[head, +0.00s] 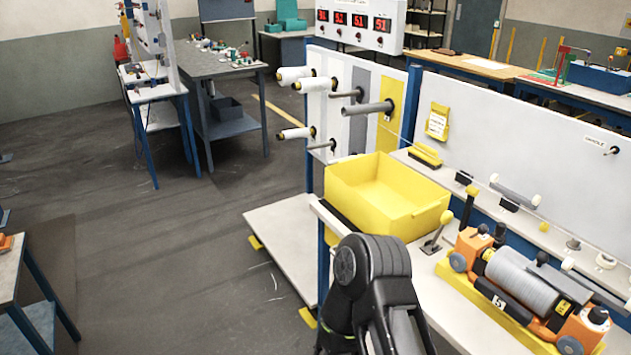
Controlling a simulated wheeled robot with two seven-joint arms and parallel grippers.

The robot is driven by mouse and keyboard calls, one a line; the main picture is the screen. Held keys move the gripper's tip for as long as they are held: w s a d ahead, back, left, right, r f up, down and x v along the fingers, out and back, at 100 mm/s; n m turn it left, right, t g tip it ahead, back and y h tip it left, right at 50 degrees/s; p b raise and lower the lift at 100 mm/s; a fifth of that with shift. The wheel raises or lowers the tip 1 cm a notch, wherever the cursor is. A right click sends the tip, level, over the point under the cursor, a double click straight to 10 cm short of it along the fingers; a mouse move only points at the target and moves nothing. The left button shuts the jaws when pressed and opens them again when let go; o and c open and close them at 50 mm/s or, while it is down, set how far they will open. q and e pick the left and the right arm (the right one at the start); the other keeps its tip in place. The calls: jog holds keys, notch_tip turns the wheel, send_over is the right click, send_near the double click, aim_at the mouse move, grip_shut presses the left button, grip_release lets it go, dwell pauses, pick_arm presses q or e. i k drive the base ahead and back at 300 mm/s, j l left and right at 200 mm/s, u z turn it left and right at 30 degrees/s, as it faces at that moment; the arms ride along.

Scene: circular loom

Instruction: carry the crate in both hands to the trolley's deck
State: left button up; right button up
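A yellow open-topped crate (427,218) stands upright at the left end of a pale workbench (432,277); its inside looks empty. A low pale platform with yellow corner pieces (275,228) lies just left of the crate, near the floor; it may be the trolley's deck, but I cannot tell for sure. A black link of one of my arms rises from the bottom middle, in front of the crate's near side. Neither of my grippers shows, and no fingers are seen on the crate.
An orange winding machine (525,285) with a grey roll sits on the bench at right. A panel with white spools and rods (345,110) stands behind the crate. Grey tables (215,68) are at the back left. The dark floor (150,245) at left is mostly clear.

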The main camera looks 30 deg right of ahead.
aim_at(294, 243)
jog(key=i+j+z, duration=0.1)
jog(key=i+z, duration=0.15)
jog(key=i, duration=0.3)
jog(key=i+j+z, duration=0.2)
jog(key=i, duration=0.3)
jog(key=i+j+z, duration=0.1)
jog(key=i+z, duration=0.15)
jog(key=z, duration=0.2)
jog(key=i+j+z, duration=0.2)
jog(key=z, duration=0.2)
jog(key=i+j+z, duration=0.2)
jog(key=z, duration=0.25)
jog(key=i+j+z, duration=0.1)
jog(key=j+z, duration=0.35)
jog(key=i+j+z, duration=0.1)
jog(key=j+z, duration=0.3)
jog(key=l, duration=0.1)
